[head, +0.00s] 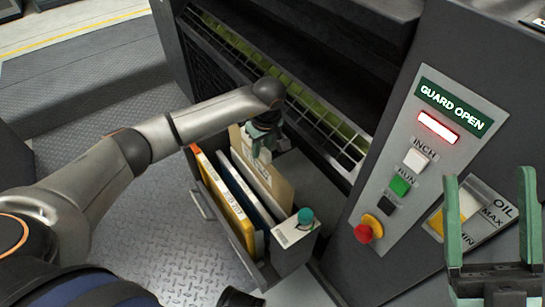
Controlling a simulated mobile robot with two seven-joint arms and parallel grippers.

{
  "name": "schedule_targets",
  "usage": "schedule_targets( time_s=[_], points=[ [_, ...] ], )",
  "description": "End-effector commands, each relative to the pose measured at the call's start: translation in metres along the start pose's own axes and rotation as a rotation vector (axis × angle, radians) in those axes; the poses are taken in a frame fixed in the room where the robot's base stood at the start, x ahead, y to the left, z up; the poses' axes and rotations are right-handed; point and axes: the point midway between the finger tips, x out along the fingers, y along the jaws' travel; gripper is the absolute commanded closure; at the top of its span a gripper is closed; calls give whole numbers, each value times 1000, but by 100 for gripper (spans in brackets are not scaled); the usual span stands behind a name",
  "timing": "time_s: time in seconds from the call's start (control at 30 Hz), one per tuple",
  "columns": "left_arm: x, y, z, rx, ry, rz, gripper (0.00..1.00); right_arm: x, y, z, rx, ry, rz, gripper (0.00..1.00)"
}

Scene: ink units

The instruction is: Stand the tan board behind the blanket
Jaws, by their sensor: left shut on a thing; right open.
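The tan board (280,188) is upright in the dark bin (290,258), at the right-hand end of a row of flat items. My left gripper (260,150) is shut on its top edge. The board's lower part is hidden, so I cannot tell whether it touches the bin floor. Left of it stand a dark-blue-edged sheet with a pale face (253,203), which may be the blanket, and an orange-edged board with a white label (222,200). My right gripper (490,225) is open and empty at the right, in front of the machine panel.
A teal knob (306,216) sits on a white plate at the bin's near right corner. A wire guard (300,95) runs close behind the bin. A control panel (420,165) with buttons stands to the right. Bare tread-plate floor (100,130) lies left.

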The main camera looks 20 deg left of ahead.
Motion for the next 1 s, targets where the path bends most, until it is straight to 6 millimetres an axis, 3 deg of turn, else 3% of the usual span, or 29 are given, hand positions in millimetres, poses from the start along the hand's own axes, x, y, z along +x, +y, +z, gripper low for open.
schedule_targets(
  time_s=[0.03, 0.1, 0.37, 1.0],
  points=[
    [15, -2, 4, -3, -1, 1, 100, -7, -4, 3, 14, 8, 5, 23],
    [22, -4, 7, -6, 0, 1, 100, -9, -5, 2, 28, 16, 9, 23],
    [35, -6, 12, -8, 1, 1, 100, -13, -8, 2, 46, 25, 13, 23],
    [95, -6, 24, -7, 1, 0, 100, -45, -30, 39, 14, -6, -7, 23]
  ],
)
